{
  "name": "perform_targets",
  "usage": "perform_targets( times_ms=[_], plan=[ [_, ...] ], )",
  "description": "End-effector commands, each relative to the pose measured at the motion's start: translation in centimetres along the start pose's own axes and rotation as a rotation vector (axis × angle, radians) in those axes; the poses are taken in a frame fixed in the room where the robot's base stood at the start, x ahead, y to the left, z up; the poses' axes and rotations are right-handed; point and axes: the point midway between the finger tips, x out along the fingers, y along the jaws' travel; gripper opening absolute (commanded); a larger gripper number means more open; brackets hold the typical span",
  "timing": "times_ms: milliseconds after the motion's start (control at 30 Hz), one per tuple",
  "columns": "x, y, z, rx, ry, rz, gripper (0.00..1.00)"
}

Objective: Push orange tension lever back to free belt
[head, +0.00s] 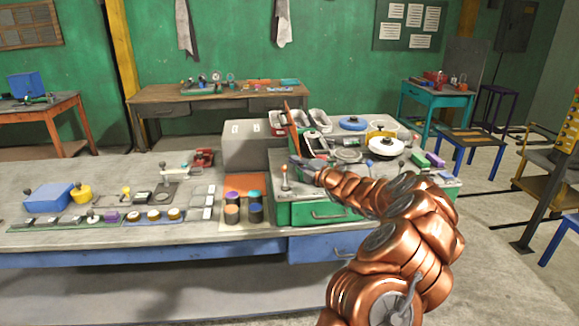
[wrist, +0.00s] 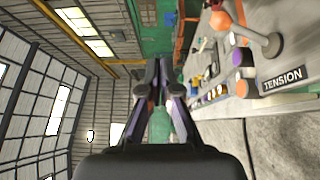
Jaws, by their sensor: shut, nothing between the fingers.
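My gripper (head: 295,162) is just right of and a little behind the knob in the head view. In the wrist view my gripper (wrist: 160,68) has its fingers together and empty, with the lever to their right. Contact with the lever is not visible. I cannot pick out the belt.
A grey box (head: 250,145) and a slanted red-brown board (head: 292,125) stand behind the lever. Coloured jars on a tray (head: 260,227) are to its left. Bowls, a blue disc (head: 353,123) and a white round lid (head: 386,147) crowd the bench to the right.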

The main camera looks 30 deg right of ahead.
Motion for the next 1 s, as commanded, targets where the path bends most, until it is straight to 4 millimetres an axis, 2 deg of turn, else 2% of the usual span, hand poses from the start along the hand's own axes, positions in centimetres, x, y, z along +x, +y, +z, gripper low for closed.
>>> perform_targets(
  times_ms=[200, 400, 1000],
  plan=[
    [-2.4, 1.6, 0.4, -0.003, -0.002, 0.002, 0.0],
    [-3.7, 2.4, 0.5, -0.001, 0.001, 0.0, 0.0],
    [-4.0, 2.6, 0.4, 0.0, 0.003, 0.0, 0.0]
  ],
)
